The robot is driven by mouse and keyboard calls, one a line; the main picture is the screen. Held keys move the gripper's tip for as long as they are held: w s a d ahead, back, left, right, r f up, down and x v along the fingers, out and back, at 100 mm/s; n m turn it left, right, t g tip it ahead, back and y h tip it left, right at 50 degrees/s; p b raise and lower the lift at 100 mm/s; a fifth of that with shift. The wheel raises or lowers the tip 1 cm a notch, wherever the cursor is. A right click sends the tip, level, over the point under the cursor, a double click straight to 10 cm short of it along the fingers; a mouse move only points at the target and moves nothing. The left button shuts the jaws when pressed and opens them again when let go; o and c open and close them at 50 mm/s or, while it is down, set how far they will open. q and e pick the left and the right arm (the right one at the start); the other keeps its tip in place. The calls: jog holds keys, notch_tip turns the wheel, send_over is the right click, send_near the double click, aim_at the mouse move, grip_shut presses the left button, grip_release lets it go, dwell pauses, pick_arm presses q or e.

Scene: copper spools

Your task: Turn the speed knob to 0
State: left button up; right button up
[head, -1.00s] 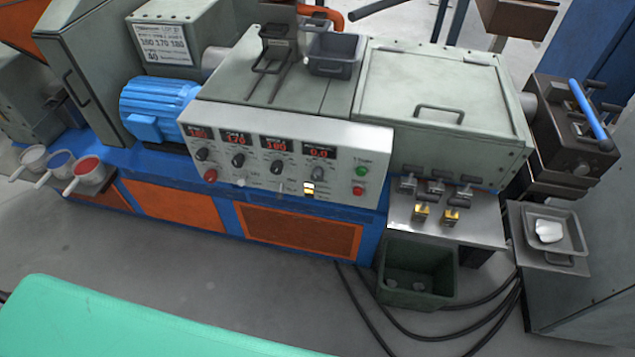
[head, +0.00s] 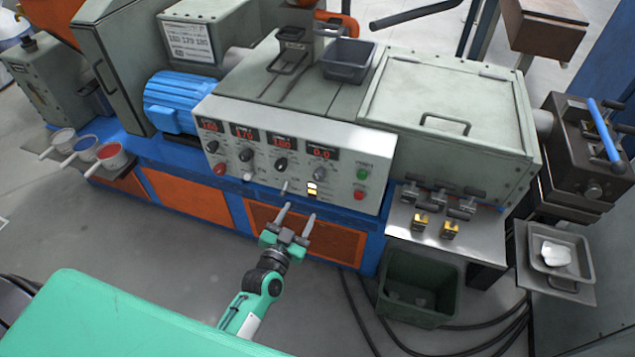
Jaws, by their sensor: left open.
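The control panel (head: 235,170) faces me on the machine, with a row of red displays and knobs. The rightmost, greyish knob (head: 320,172) sits under a display (head: 321,153) that seems to read 0.0. The panel labels are too small to read, so I cannot confirm which is the speed knob. Three black knobs, including one (head: 281,164), sit to its left. My left gripper (head: 299,210) is open and empty, in front of and below the panel, its two fingers pointing up toward it and apart from the knobs.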

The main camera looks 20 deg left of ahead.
aim_at(317, 179)
pick_arm(q)
jog(key=w, duration=0.8)
jog(key=w+p, duration=0.1)
jog(key=w, duration=0.3)
jog(key=shift+d, duration=0.4)
jog(key=shift+w, duration=0.5)
pick_arm(e)
jog(key=shift+s+d+r, duration=0.15)
jog(key=shift+s, duration=0.3)
jog(key=shift+s+d+r, duration=0.1)
jog(key=shift+s+d, duration=0.05)
jog(key=shift+s, duration=0.3)
pick_arm(q)
jog(key=c, duration=1)
pick_arm(e)
jog(key=shift+a, duration=0.4)
